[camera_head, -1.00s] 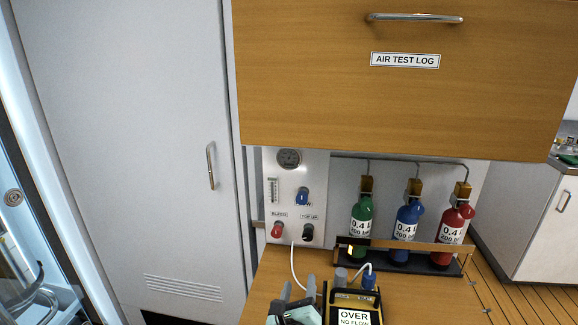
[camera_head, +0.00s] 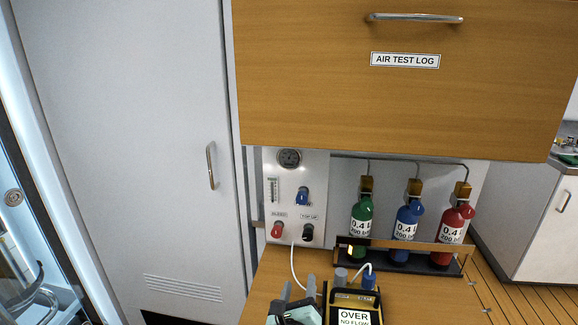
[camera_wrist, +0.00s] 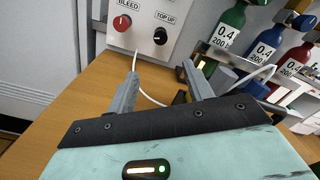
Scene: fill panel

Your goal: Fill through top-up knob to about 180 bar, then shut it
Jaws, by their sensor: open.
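The fill panel (camera_head: 316,185) is a pale plate on the wall at the back of the wooden bench. It carries a round gauge (camera_head: 289,158), whose reading is too small to make out. The black top-up knob (camera_head: 308,232) sits at its lower right, under the TOP UP label; it also shows in the wrist view (camera_wrist: 160,36). The red bleed knob (camera_head: 278,230) is to its left, and a blue knob (camera_head: 302,196) is above. My gripper (camera_wrist: 160,82) is open and empty over the bench, short of the panel and apart from the knobs.
Green (camera_head: 361,217), blue (camera_head: 404,226) and red (camera_head: 453,229) cylinders stand in a rack right of the panel. A yellow-black device labelled OVER (camera_head: 354,313) sits on the bench beside my gripper. A white hose (camera_head: 294,267) crosses the bench. A wooden cabinet (camera_head: 330,90) overhangs.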

